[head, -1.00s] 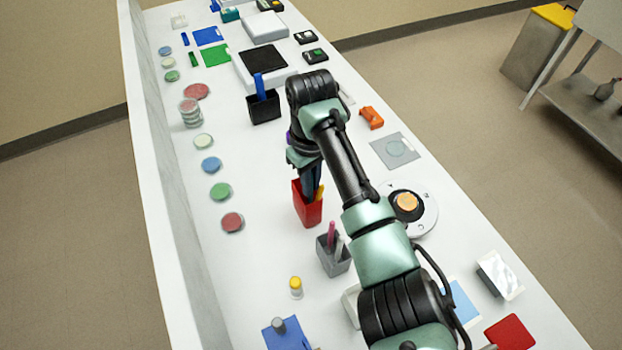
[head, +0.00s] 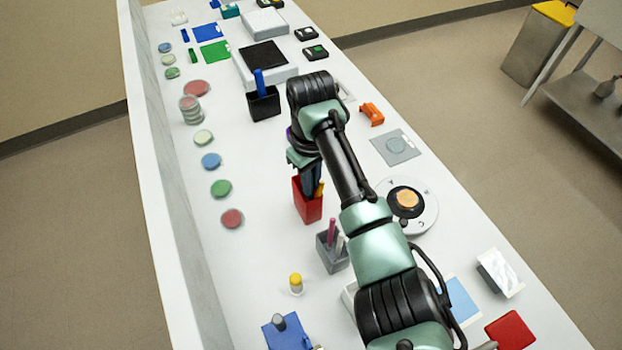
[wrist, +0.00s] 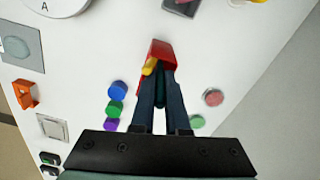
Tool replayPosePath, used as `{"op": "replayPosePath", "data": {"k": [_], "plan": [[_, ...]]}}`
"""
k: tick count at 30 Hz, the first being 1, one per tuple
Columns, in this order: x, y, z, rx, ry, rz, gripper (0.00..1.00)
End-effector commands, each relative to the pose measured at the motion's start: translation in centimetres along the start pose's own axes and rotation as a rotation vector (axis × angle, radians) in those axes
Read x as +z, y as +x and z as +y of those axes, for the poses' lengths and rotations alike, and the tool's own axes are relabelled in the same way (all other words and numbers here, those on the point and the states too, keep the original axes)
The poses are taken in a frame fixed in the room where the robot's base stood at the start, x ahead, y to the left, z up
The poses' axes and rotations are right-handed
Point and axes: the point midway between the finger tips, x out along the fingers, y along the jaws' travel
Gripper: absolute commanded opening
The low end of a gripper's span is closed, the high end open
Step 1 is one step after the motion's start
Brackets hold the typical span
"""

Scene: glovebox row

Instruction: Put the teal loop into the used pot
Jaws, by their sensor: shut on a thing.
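My gripper (wrist: 160,92) is shut on the teal loop, a thin dark teal strip (wrist: 160,99) between the fingers in the wrist view. The fingertips are right at the mouth of the red pot (wrist: 162,46); a yellow handle (wrist: 149,67) stands in that pot. In the head view my gripper (head: 312,182) is over the same red pot (head: 308,207), and the loop is hidden there. How deep the loop's lower end reaches is hidden. No label tells which pot is the used one.
A grey pot (head: 330,257) with a pink handle stands just in front of the red pot. A black pot (head: 263,106) with a blue handle stands farther back. Blue (wrist: 117,90), green (wrist: 114,108) and purple (wrist: 110,125) pieces lie beside my fingers. Dishes line the left.

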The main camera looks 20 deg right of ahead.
Motion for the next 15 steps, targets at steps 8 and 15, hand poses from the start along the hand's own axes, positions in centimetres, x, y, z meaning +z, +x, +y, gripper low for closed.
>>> {"op": "replayPosePath", "data": {"k": [8, 15], "plan": [[0.06, 0.03, 0.02, 0.0, 0.001, -0.002, 0.29], [0.05, 0.02, 0.02, 0.0, 0.001, -0.001, 0.47]]}}
